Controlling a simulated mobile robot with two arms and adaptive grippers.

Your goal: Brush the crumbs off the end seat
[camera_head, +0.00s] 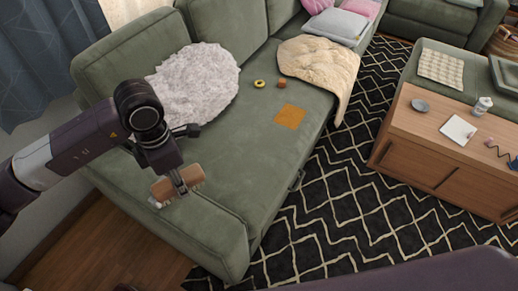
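The green sofa's end seat (232,142) lies in the middle of the head view, beside the near armrest. No separate crumbs can be made out on it at this size. A flat orange square (289,117) lies near the seat's front edge. My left gripper (180,180) is over the near armrest and appears shut on a brush with a wooden back (188,181). The brush's bristles are hard to make out. Whether the brush touches the armrest cannot be told. My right gripper is out of view.
A fluffy white cushion (196,82), a yellow ring (259,84) and a small brown block (281,84) are on the sofa. A cream blanket (318,66) drapes over its front. A wooden table (440,150) stands right, across the black patterned rug (340,205).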

